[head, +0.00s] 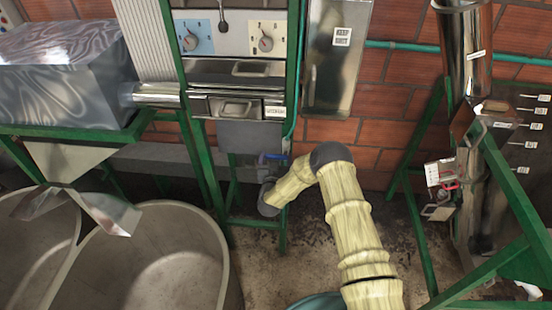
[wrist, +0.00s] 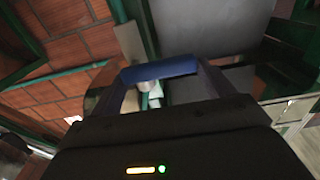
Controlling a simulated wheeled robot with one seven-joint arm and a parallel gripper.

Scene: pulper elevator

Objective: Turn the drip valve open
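A small blue piece (head: 272,157) shows beside the green frame, near the lower end of a teal pipe. It may be the drip valve's handle, but it is too small to be sure. In the wrist view a blue bar (wrist: 160,70) lies across the space just in front of my gripper's dark body. Small white parts (wrist: 150,86) show behind it. My arm bends down to the left, and its end is close to the green frame. I cannot make out my fingertips in the head view. Whether my fingers touch or hold the blue bar is unclear.
A control panel (head: 236,37) sits in the green frame above. Large grey tubs (head: 160,255) stand at left. A grey cabinet (head: 338,60) hangs on the brick wall. A red-handled part (head: 450,187) is at the right green stand.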

